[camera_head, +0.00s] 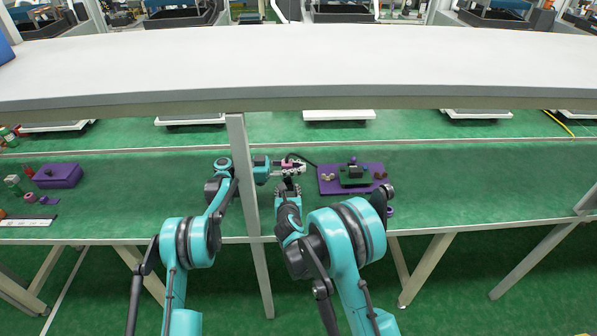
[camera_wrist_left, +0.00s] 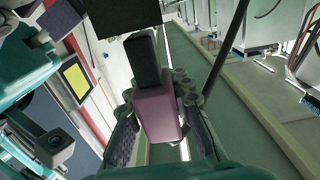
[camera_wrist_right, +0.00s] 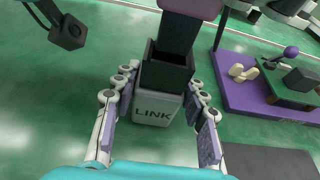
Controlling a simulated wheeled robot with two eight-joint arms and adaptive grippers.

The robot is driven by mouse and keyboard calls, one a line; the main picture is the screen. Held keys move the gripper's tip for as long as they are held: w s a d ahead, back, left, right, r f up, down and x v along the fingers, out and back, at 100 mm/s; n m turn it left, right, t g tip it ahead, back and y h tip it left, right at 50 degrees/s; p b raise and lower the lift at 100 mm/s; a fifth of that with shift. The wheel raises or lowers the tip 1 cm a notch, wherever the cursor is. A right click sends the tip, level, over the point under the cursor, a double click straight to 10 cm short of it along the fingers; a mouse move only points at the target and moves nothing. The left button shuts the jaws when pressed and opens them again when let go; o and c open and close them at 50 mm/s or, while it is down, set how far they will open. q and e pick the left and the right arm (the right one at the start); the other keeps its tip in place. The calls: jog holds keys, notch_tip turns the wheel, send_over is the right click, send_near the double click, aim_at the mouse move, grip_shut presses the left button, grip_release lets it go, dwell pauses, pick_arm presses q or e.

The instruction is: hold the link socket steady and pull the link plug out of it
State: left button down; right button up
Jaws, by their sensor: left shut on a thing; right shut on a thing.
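The link socket (camera_wrist_right: 153,112) is a light grey block marked LINK with a dark open top. In the right wrist view it sits between the fingers of my right gripper (camera_wrist_right: 162,82), which is shut on it. The link plug (camera_wrist_left: 156,115) has a pink body and a dark tongue. My left gripper (camera_wrist_left: 158,105) is shut on the pink body. In the right wrist view the dark tongue reaches down to the socket's opening; I cannot tell how deep it sits. In the head view my left gripper (camera_head: 289,168) is just above my right gripper (camera_head: 289,186).
A purple base (camera_head: 332,184) with a dark green part and small pieces lies just right of the grippers. A purple box (camera_head: 58,176) and small parts lie at the far left. A shelf (camera_head: 300,65) spans above the table, with an upright post (camera_head: 243,180) near my left arm.

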pick_arm(q)
jog(key=shift+r, duration=1.25)
pick_arm(e)
jog(key=o, duration=1.3)
jog(key=shift+s, duration=0.1)
